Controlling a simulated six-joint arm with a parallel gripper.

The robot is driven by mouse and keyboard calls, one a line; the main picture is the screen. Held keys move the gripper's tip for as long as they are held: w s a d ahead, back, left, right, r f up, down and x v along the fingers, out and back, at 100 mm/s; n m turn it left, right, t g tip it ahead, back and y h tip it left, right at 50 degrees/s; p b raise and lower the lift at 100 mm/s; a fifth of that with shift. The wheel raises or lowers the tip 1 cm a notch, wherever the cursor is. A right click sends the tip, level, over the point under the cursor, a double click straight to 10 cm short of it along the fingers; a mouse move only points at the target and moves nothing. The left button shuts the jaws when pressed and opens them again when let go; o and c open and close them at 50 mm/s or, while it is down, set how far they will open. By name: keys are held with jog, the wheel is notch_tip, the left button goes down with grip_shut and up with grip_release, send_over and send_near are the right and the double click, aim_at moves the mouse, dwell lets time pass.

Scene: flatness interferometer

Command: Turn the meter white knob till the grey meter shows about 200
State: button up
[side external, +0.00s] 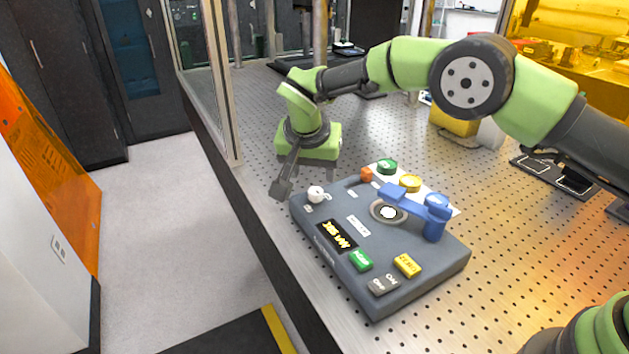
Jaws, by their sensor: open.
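The grey meter (334,273) is a flat box lying on the perforated table. Its white knob (316,194) sits on the top face near the far left corner. A small dark display (337,236) shows yellow characters too small to read surely. My gripper (304,180) is beyond the knob in the side view, pointing down, open and empty. A dark finger reaches down just left of the knob. I cannot tell whether it touches the knob, but it appears apart from it.
The meter also carries a green button (361,260), a yellow button (407,265), a grey on/off switch (383,284) and a blue arm (415,203) over a round stage (388,211). Green (387,167) and yellow (410,183) round pieces stand behind. The table edge runs close on the left.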

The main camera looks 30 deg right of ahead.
jog(key=v, duration=0.2)
jog(key=shift+s+a+r, duration=0.1)
jog(key=shift+s+r, duration=0.05)
jog(key=shift+r, duration=0.2)
